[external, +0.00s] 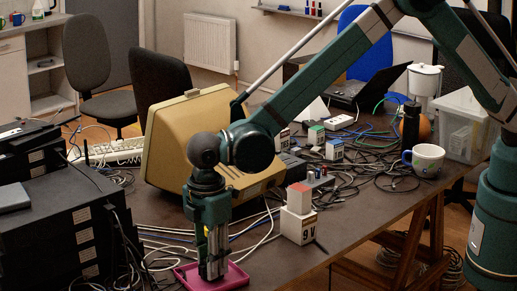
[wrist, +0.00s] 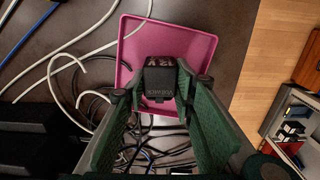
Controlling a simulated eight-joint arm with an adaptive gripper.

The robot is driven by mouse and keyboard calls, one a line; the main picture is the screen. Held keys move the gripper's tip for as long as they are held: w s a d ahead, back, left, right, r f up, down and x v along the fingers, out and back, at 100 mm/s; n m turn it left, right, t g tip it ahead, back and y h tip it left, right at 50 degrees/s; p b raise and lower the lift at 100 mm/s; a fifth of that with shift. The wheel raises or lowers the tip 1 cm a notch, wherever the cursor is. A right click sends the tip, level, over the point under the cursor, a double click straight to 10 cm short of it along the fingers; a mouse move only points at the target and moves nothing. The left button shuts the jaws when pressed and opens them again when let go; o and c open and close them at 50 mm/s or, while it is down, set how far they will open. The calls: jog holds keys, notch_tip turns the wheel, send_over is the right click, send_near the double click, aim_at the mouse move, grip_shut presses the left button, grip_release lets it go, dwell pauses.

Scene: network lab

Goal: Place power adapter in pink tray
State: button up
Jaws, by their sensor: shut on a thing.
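The pink tray (external: 238,277) lies on the table near its front edge in the external view. It also shows in the wrist view (wrist: 204,50), with its raised rim around an empty floor. My gripper (external: 212,274) points down over the tray. In the wrist view my gripper (wrist: 160,80) is shut on a small black block-shaped power adapter (wrist: 159,78) with pale lettering. The adapter is between the fingertips and over the tray's near part. I cannot tell whether it touches the tray floor. In the external view the fingers largely hide the adapter.
Cables (wrist: 75,60) lie beside and under the tray's near side. Stacked black equipment (external: 60,220) stands to the left. A beige monitor (external: 165,140) is behind my gripper. A white 9 V box (external: 298,215) stands to the right, and a mug (external: 427,160) is farther right.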

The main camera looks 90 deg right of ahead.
jog(key=shift+f, duration=0.2)
jog(key=o, duration=0.9)
jog(key=shift+o, duration=0.2)
jog(key=shift+r, duration=0.2)
notch_tip(320, 180, up, 12)
jog(key=p, duration=0.1)
jog(key=shift+p, duration=0.3)
dwell(0.3)
